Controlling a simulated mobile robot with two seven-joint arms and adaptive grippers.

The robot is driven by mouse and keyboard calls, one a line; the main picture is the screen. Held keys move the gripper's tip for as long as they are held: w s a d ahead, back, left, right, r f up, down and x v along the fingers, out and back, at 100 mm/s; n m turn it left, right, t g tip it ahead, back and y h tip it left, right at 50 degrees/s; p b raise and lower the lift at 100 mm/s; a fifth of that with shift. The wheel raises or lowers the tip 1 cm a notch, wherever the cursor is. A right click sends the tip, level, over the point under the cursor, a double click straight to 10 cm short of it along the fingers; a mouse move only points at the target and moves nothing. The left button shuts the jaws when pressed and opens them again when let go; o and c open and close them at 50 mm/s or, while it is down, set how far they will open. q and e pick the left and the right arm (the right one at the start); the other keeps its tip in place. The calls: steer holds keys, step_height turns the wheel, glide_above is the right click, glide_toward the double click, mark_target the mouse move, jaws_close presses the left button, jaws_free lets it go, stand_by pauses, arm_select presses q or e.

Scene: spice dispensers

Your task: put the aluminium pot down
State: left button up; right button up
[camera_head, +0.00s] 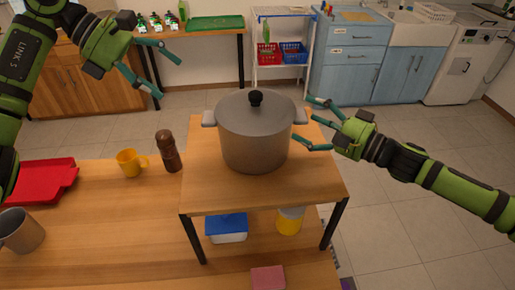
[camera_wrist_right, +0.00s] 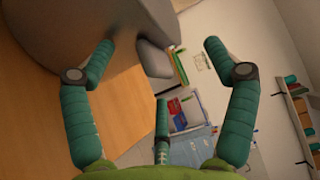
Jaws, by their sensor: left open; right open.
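The aluminium pot (camera_head: 254,140) is grey, lidded with a black knob, and stands upright on the small raised wooden shelf table (camera_head: 300,186). My right gripper (camera_head: 314,123) is open just right of the pot, its fingers around or beside the right handle (camera_head: 299,116); I cannot tell whether they touch it. In the right wrist view the pot (camera_wrist_right: 95,30) fills the top left, its handle (camera_wrist_right: 154,58) lies ahead of the open fingers (camera_wrist_right: 158,62). My left gripper (camera_head: 160,70) is open and empty, raised at the upper left, well away from the pot.
A brown pepper mill (camera_head: 168,152) and a yellow mug (camera_head: 130,163) stand left of the pot. A red tray (camera_head: 45,185) and a grey mug (camera_head: 20,232) lie further left. Below the shelf are a blue-lidded box (camera_head: 226,228) and a yellow-and-white container (camera_head: 289,220).

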steer(key=v, duration=1.2)
